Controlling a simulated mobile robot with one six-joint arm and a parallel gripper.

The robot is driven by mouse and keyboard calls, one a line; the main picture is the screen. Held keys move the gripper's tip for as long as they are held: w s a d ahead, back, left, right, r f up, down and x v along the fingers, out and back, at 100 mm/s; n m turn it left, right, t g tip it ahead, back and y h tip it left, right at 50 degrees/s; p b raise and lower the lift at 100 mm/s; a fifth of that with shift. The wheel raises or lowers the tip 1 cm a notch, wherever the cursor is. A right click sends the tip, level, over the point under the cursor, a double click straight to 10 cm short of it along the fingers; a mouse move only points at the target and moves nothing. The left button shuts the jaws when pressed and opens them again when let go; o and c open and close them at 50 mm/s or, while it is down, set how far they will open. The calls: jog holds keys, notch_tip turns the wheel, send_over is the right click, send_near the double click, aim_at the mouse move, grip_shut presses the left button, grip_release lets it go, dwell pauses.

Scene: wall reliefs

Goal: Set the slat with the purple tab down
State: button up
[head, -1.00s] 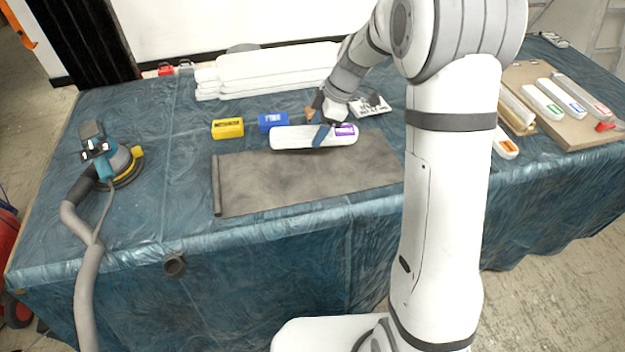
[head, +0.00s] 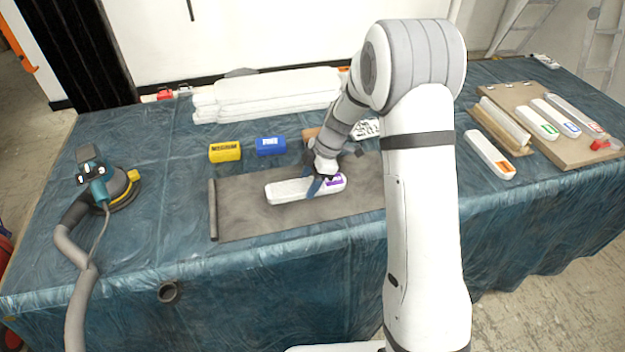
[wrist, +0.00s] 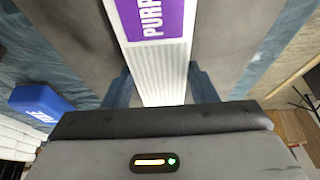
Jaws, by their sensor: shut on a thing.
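The white slat with the purple tab (head: 290,191) is over the grey-brown mat (head: 250,222) on the table. Its purple tab (head: 334,181) is at its right end. My gripper (head: 314,187) is shut on the slat near the tab, with a blue finger across its near side. In the wrist view the slat (wrist: 160,75) runs between my two blue fingers, and part of the purple label (wrist: 155,18) shows. I cannot tell whether the slat touches the mat or is just above it.
A yellow block (head: 225,152) and a blue block (head: 270,146) stand behind the mat. White folded stacks (head: 265,95) lie at the back. A sander (head: 105,185) with a hose is at left. An orange-tabbed slat (head: 490,155) and a board (head: 570,135) with several slats are at right.

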jog(key=o, duration=1)
jog(key=shift+o, duration=0.2)
jog(key=shift+r, duration=0.15)
jog(key=s+v, duration=0.1)
jog(key=v, duration=1)
jog(key=s+d+r+m+t+h, duration=0.1)
jog(key=s+d+r+m, duration=0.1)
jog(key=s+r+m, duration=0.3)
jog(key=s+d+r+m+t+h, duration=0.1)
jog(key=s+d+r+m, duration=0.1)
jog(key=s+m, duration=0.35)
jog(key=s+d+m+t+h, duration=0.1)
jog(key=s+d+m, duration=0.3)
jog(key=s+m, duration=0.5)
jog(key=s+h, duration=0.1)
jog(key=s, duration=0.5)
jog(key=shift+s+d+m, duration=0.2)
jog(key=shift+s+m, duration=0.15)
jog(key=shift+s, duration=0.05)
